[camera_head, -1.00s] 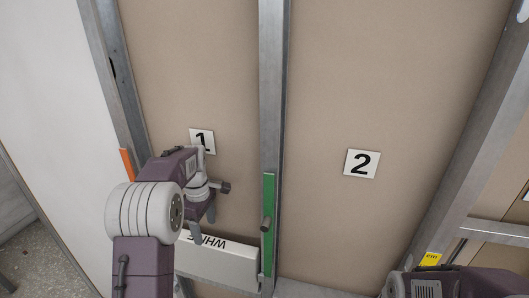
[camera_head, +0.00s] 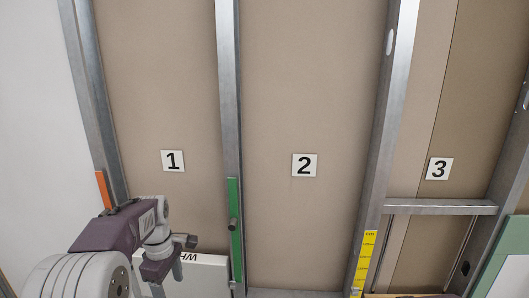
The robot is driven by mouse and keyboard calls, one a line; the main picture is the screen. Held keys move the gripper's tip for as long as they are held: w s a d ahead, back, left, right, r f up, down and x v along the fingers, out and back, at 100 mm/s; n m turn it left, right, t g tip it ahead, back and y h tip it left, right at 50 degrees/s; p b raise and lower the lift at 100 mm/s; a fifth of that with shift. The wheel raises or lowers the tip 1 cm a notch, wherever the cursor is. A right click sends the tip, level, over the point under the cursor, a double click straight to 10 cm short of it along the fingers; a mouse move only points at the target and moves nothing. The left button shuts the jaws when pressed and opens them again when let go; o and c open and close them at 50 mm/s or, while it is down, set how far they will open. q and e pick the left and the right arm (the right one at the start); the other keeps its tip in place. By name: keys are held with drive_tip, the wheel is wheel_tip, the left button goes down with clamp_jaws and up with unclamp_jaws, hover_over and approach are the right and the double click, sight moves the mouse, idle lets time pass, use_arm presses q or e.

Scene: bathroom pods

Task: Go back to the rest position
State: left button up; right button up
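My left gripper (camera_head: 168,280) is at the lower left, in front of the bay marked 1 (camera_head: 173,161). Its fingers point down beside a white box (camera_head: 205,272) with dark lettering, partly hidden behind the gripper. I cannot tell whether the fingers are open or shut, or whether they touch the box. My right gripper is not in view.
Metal studs (camera_head: 229,100) split the beige wall into bays; cards 2 (camera_head: 304,165) and 3 (camera_head: 439,168) mark others. Bay 2 looks clear.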

use_arm(q)
drive_tip(key=s+d+f+m+b, duration=0.2)
drive_tip(key=s+d+f+m, duration=0.1)
drive_tip(key=s+f+m, duration=0.5)
drive_tip(key=s+d+f+m+b, duration=0.3)
drive_tip(key=s+d+f+m, duration=0.1)
drive_tip(key=s+f+m, duration=0.4)
drive_tip(key=shift+s+t, duration=0.35)
drive_tip(key=shift+t, duration=0.05)
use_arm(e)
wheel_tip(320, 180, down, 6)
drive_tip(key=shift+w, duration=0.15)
